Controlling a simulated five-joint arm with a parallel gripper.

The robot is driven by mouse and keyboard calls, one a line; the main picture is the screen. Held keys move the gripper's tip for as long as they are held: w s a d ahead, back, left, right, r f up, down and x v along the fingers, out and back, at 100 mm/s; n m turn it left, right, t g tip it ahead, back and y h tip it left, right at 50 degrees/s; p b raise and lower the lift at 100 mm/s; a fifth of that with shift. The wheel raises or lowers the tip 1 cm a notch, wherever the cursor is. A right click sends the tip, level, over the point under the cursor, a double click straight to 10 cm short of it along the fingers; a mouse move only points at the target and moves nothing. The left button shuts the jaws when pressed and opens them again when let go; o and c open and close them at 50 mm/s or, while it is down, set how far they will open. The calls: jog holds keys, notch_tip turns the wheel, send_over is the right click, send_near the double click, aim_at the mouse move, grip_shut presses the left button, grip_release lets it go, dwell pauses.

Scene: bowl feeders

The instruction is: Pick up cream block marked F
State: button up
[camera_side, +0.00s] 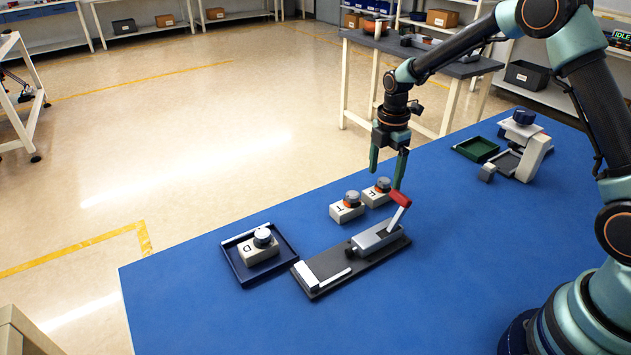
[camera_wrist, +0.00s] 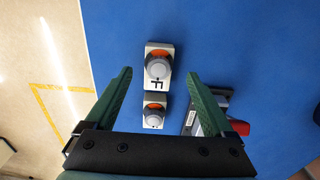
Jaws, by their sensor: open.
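The cream block marked F (camera_side: 374,201) stands on the blue table and carries a grey knob with an orange ring. In the wrist view the F block (camera_wrist: 158,83) lies ahead of and between the finger lines, its letter facing my gripper. My gripper (camera_side: 386,176) is open and empty above the table, close to the F block in the side view. Its green fingers (camera_wrist: 160,75) show on both sides of the wrist view. The cream block marked H or I (camera_side: 346,213) stands right beside the F block, with a similar knob; its letter is hard to read.
A toggle clamp with a red handle (camera_side: 399,199) on a dark base plate (camera_side: 325,286) stands close in front of the blocks. A cream block marked D (camera_side: 258,251) sits in a dark blue tray (camera_side: 283,268). A green tray (camera_side: 476,149) and a white fixture (camera_side: 530,158) stand at the back right.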

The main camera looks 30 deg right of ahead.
aim_at(382, 181)
jog(key=shift+w+a+f, duration=0.1)
jog(key=shift+f, duration=2.25)
grip_shut()
jog(key=shift+r, duration=0.15)
